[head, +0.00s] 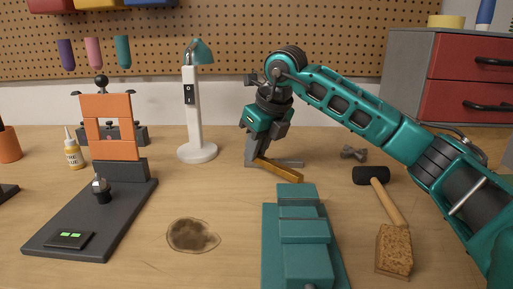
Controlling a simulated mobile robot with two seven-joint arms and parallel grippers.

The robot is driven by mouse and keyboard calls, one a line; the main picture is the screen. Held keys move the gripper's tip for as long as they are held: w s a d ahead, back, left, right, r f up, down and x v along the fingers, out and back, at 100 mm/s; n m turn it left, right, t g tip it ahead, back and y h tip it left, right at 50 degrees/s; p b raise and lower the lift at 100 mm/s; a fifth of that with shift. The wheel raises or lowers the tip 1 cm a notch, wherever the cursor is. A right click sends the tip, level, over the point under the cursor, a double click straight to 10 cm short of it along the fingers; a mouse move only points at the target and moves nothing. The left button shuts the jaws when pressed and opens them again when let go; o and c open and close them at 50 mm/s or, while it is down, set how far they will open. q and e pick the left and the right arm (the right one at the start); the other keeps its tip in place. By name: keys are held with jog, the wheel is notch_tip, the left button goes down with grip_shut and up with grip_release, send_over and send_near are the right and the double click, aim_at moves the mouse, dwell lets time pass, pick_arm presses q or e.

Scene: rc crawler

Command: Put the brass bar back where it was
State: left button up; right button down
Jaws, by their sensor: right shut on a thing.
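The brass bar (283,171) is a short yellow-brown bar over the middle of the wooden bench, behind the teal stepped object. My right gripper (264,161) reaches in from the right and points down. It is shut on the bar near the bar's left end. The bar slants down to the right. I cannot tell whether it touches the bench. My left gripper is not in view.
A teal stepped object (304,254) stands in front. A hammer (383,190) and a cork-like block (394,250) lie right. A white lamp (194,115) and an orange-framed device (110,148) stand left. A dark stain (192,235) marks the bench. A red-drawer cabinet (405,62) stands back right.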

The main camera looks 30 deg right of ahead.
aim_at(272, 162)
jog(key=shift+f, duration=0.35)
jog(key=c, duration=1.1)
grip_release()
jog(key=shift+r, duration=0.2)
jog(key=p+v, duration=0.2)
jog(key=v, duration=1)
jog(key=shift+r, duration=0.25)
jog(key=shift+f, duration=0.1)
